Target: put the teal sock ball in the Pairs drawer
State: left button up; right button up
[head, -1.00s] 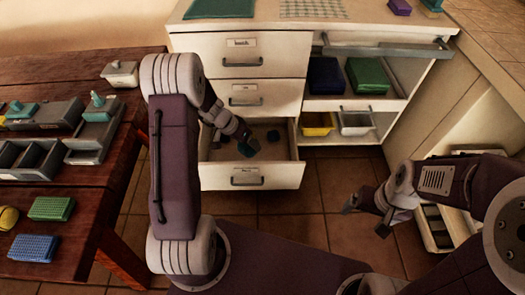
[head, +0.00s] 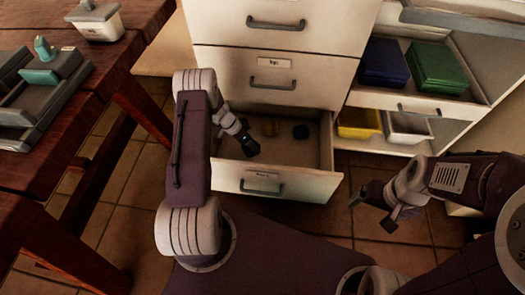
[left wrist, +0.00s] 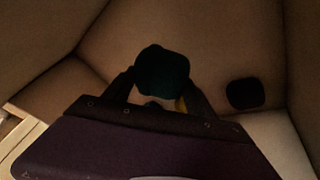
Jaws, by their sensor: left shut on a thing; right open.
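The teal sock ball (left wrist: 162,72) is between the fingers of my left gripper (left wrist: 160,92) in the left wrist view. My left gripper (head: 251,150) is shut on it, inside the open bottom drawer (head: 226,177) in the head view; there the ball is too dark to make out clearly. The drawer's label is too small to read. A dark ball (left wrist: 245,93) lies on the drawer floor to the right, apart from the gripper; it also shows in the head view (head: 300,131). My right gripper (head: 375,212) is open and empty, outside the drawer.
A yellowish thing (left wrist: 181,104) shows partly behind the fingers. Closed drawers (head: 272,72) stand above the open one. Right of it are shelves with blue (head: 383,63) and green (head: 438,68) stacks, a yellow bin (head: 359,123) and a white bin (head: 408,127). A wooden table (head: 60,190) stands left.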

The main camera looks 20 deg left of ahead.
pick_arm(q)
notch_tip(320, 180, down, 6)
jog(key=b, duration=0.3)
jog(key=shift+r, duration=0.1)
jog(key=shift+f+b, duration=1.25)
jog(key=shift+f, duration=0.7)
jog(key=o, duration=1.4)
jog(key=shift+c, duration=0.2)
jog(key=shift+r, duration=0.1)
